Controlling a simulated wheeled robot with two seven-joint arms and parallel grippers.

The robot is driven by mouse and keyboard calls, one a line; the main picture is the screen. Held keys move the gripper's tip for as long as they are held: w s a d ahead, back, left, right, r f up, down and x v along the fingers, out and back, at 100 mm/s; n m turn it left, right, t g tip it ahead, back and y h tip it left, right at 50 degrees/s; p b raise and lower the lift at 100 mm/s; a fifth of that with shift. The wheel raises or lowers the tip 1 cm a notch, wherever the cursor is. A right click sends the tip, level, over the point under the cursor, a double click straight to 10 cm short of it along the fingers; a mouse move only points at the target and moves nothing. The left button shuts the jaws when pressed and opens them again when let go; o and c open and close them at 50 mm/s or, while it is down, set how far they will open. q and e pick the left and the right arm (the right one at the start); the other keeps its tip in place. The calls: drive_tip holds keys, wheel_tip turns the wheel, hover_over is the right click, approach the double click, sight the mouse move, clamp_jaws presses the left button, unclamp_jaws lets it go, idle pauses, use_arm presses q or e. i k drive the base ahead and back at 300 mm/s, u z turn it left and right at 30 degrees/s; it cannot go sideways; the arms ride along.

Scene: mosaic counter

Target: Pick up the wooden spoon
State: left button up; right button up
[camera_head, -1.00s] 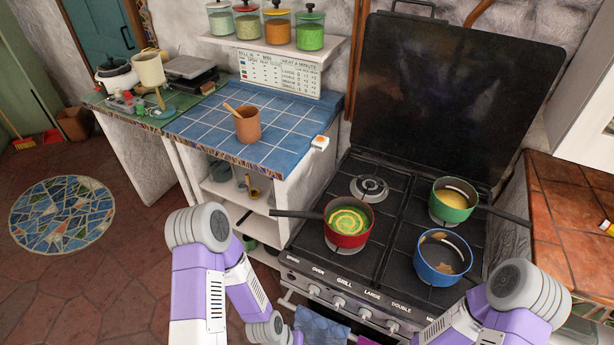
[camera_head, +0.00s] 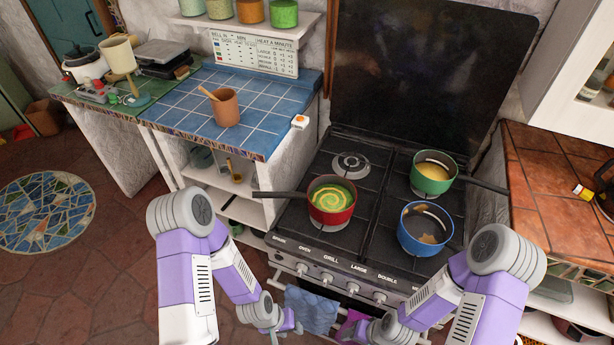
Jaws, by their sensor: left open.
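The wooden spoon (camera_head: 208,93) stands tilted in a terracotta-coloured pot (camera_head: 226,109) on the blue tiled counter. Only its handle shows above the rim; the lower end is hidden inside. My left gripper (camera_head: 287,328) is low in front of the stove, at the bottom edge of the view, well below and right of the pot. It is open, and nothing shows in it. My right gripper (camera_head: 352,334) is low by the oven front at the bottom edge. It is small and partly hidden, so its jaws cannot be made out.
The stove holds a red pan (camera_head: 331,205) with its handle pointing left, a green pan (camera_head: 433,173) and a blue pot (camera_head: 425,232). A white box with an orange button (camera_head: 300,122) sits at the counter's right corner. Counter tiles around the terracotta pot are clear.

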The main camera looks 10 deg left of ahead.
sight(201, 88)
drive_tip(key=u, duration=0.5)
drive_tip(key=k, duration=0.6)
drive_tip(key=u, duration=1.35)
drive_tip(key=i, duration=2.35)
drive_tip(key=z, duration=0.9)
